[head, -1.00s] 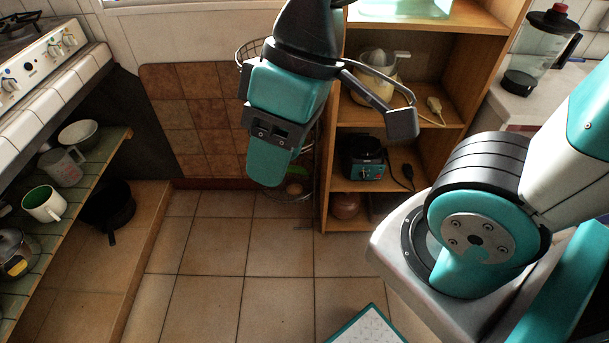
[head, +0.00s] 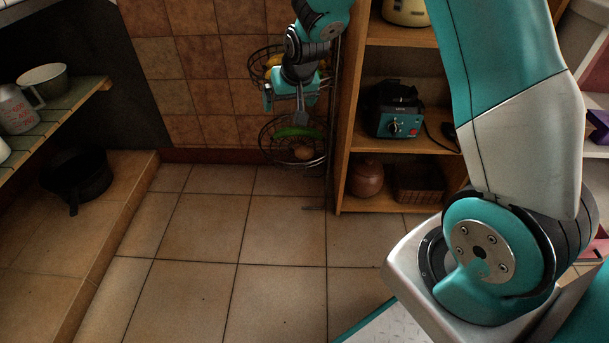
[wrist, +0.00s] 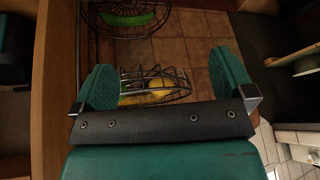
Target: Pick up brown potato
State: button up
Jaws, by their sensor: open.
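The brown potato (head: 303,152) lies in the lower wire basket (head: 290,162), beside a long green vegetable (head: 298,132). My gripper (head: 288,102) is in front of the basket stand, above the potato and near the upper basket (head: 262,70). In the wrist view my gripper (wrist: 164,78) is open, with nothing held between its fingers. A basket with a yellow item (wrist: 158,90) shows beyond the gap. The other basket (wrist: 135,30), with something green in it, is at the top edge there; I cannot make out the potato in that view.
A wooden shelf (head: 343,150) stands close right of the baskets, holding a blender base (head: 394,112) and a brown pot (head: 366,178). A tiled wall is behind. The tiled floor (head: 200,230) in front is clear. A dark pan (head: 77,176) sits at the left.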

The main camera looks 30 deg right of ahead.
jog(key=w+d+f+m+h+b, duration=0.15)
jog(key=d+f+b, duration=0.25)
jog(key=f, duration=0.5)
jog(key=w+d+f+m+h+b, duration=0.1)
jog(key=w+d+f+b, duration=0.3)
jog(key=f, duration=0.5)
jog(key=b, duration=0.5)
send_near(305, 149)
jog(key=shift+n+t, duration=0.25)
jog(key=shift+t, duration=0.15)
jog(key=f, duration=0.1)
jog(key=w+f, duration=0.1)
jog(key=f, duration=0.1)
jog(key=d+f, duration=0.1)
jog(key=f, duration=0.1)
jog(key=shift+w+f, duration=0.1)
jog(key=shift+w, duration=0.05)
jog(key=b+x, duration=0.2)
jog(key=x, duration=0.1)
jog(key=b+x, duration=0.3)
jog(key=shift+w+r, duration=0.2)
jog(key=shift+w, duration=0.05)
jog(key=shift+r, duration=0.1)
jog(key=c, duration=0.9)
